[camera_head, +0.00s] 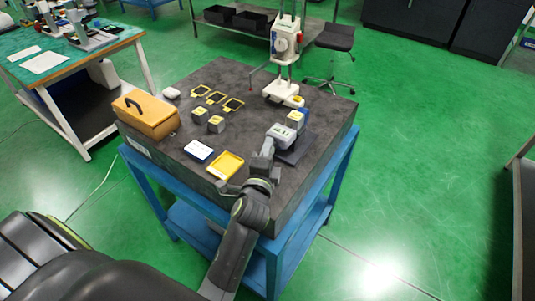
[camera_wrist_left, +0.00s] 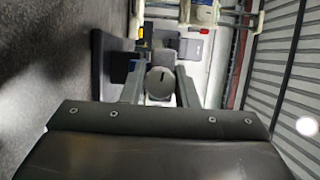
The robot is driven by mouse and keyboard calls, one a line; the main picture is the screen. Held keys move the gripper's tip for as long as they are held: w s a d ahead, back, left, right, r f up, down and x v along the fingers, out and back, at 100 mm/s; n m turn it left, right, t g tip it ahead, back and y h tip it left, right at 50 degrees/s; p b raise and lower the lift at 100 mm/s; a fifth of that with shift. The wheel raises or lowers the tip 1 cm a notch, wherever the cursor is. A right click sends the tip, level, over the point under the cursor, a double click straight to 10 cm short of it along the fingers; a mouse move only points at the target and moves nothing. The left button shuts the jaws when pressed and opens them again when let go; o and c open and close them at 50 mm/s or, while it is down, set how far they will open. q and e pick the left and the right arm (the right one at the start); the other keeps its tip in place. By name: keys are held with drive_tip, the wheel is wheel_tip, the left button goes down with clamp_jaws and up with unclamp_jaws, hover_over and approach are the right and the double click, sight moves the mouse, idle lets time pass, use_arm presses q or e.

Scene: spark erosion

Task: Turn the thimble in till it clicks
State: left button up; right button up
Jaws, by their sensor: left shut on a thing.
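The thimble (camera_wrist_left: 161,82) is a round grey knob with a dark slot or mark on its end, seen end-on in the left wrist view. My left gripper (camera_wrist_left: 160,88) has one finger on each side of it and is shut on it. In the head view my left gripper (camera_head: 267,152) reaches the near side of a grey instrument (camera_head: 281,133) with a small display, which stands by a dark plate (camera_head: 297,152) on the stone table. The thimble is hidden or too small to tell there. My right gripper is not in view.
A dark stone table (camera_head: 190,103) on a blue stand carries a yellow case (camera_head: 147,115), yellow frames (camera_head: 217,97), small grey blocks (camera_head: 216,124), a yellow tray (camera_head: 226,164) and a white-topped pad (camera_head: 198,151). A tall white column device (camera_head: 286,45) stands behind the instrument.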

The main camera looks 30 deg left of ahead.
use_arm(q)
drive_tip(key=shift+f+m+t+b, duration=0.2)
drive_tip(key=shift+m+t+b, duration=0.15)
drive_tip(key=shift+m, duration=0.45)
drive_tip(key=shift+r, duration=0.1)
drive_tip(key=o, duration=1)
